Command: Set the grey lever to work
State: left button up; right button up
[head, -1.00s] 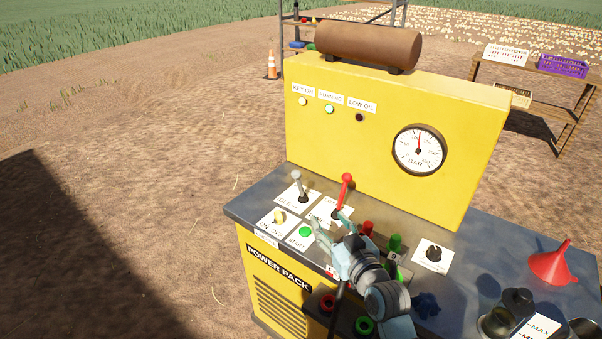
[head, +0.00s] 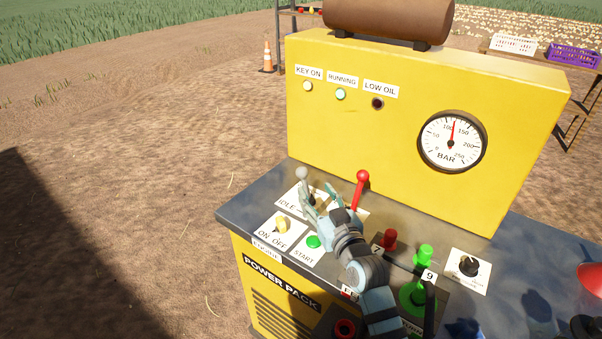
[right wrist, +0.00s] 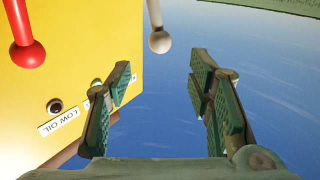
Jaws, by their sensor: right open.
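The grey lever (head: 302,175) with a pale ball knob stands upright on the IDLE label at the panel's left back. My right gripper (head: 317,192) is open and empty, its fingers just right of the grey lever in the head view. In the right wrist view the grey lever's knob (right wrist: 159,40) shows beyond the open right gripper (right wrist: 160,75), in line with the gap between the fingers. I cannot tell whether a finger touches the lever. The gripper hides part of the labels. My left gripper is not in view.
The red lever (head: 360,188) stands close to the right of my gripper; it also shows in the right wrist view (right wrist: 27,52). The yellow panel (head: 345,135) rises behind. The gauge (head: 452,142) reads above 100.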

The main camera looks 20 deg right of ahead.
aim_at(304, 177)
jog(key=w, duration=0.3)
jog(key=w+b, duration=0.1)
jog(key=w, duration=0.2)
jog(key=w+a+b, duration=0.1)
jog(key=w, duration=0.2)
jog(key=shift+w+f, duration=0.3)
jog(key=shift+f, duration=0.05)
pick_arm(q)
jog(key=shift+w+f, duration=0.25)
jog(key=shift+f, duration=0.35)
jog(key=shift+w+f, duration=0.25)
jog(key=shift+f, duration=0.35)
pick_arm(e)
jog(key=shift+w+a+r, duration=0.1)
jog(key=shift+w+r, duration=0.1)
jog(key=shift+w, duration=0.3)
jog(key=shift+c, duration=0.6)
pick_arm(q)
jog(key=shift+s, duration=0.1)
pick_arm(e)
grip_shut()
